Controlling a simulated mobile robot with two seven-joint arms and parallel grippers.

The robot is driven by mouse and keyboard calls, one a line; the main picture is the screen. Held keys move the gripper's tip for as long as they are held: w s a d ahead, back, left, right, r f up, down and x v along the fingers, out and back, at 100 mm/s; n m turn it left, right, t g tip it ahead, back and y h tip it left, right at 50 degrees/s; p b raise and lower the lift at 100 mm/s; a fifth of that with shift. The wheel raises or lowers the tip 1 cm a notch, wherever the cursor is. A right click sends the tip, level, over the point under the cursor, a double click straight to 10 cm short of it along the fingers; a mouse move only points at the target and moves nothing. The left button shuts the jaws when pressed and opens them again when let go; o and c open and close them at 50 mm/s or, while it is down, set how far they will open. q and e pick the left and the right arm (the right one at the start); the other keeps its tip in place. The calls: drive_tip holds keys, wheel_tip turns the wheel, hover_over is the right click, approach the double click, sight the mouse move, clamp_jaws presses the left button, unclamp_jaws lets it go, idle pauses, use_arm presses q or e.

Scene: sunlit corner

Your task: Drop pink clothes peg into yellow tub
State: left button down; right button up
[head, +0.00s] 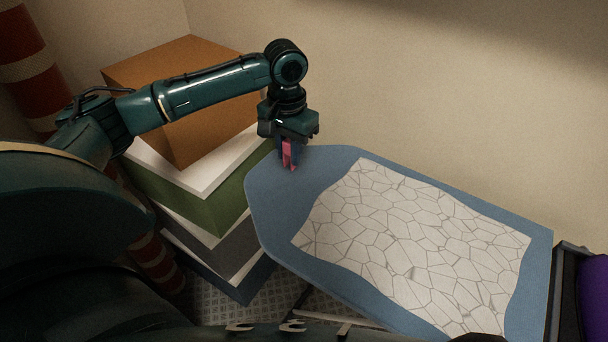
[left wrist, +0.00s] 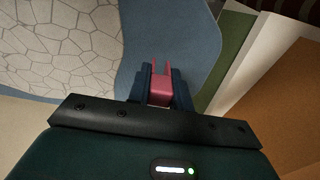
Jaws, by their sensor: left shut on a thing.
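My left gripper (head: 288,160) is shut on the pink clothes peg (head: 287,154). It holds the peg over the far left end of the blue ironing board. In the left wrist view, the peg (left wrist: 161,88) sits between the two dark fingers of my left gripper (left wrist: 160,86), with its two prongs pointing away from the wrist. I cannot tell how far the peg is above the board. No yellow tub shows in either view. My right gripper is not in view.
The blue ironing board (head: 275,205) carries a white, crack-patterned area (head: 420,245). Stacked boxes, with an orange one (head: 185,85) on top, stand left of it. A red-and-white striped post (head: 30,70) is at far left. A purple object (head: 594,300) is at the right edge.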

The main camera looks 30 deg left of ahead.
use_arm(q)
drive_tip(key=shift+f, duration=3.35)
drive_tip(key=c, duration=1.3)
unclamp_jaws()
drive_tip(key=shift+f, duration=0.1)
drive_tip(key=shift+o, duration=0.2)
